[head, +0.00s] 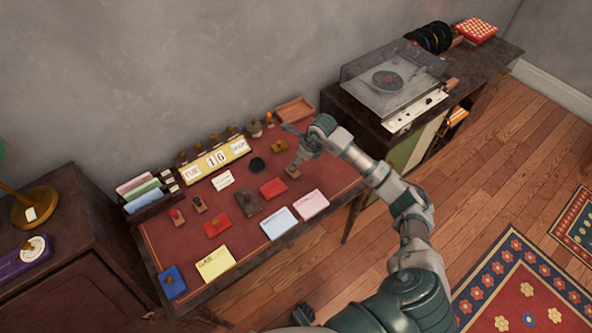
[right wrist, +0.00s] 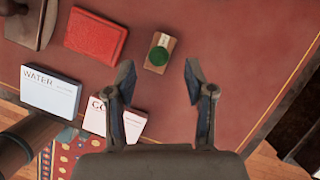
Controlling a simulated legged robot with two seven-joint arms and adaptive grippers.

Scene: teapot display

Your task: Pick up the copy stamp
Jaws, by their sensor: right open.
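A small wooden block stamp with a round green top (right wrist: 159,52) stands on the red desk top (right wrist: 225,40). No lettering on it is readable, so I cannot tell if it is the copy stamp. My right gripper (right wrist: 158,68) is open and empty, with the stamp just beyond and between its fingertips. In the head view my right gripper (head: 296,161) is over the right part of the desk, close to a small brown block (head: 292,173). Other small stamps (head: 199,204) stand at the desk's left.
A red pad (right wrist: 96,36), a WATER card pad (right wrist: 50,92) and a pink card pad marked "CO" (right wrist: 132,122) lie near the stamp. A date display (head: 217,158) and wooden tray (head: 294,110) stand along the back. A record player (head: 392,80) is to the right.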

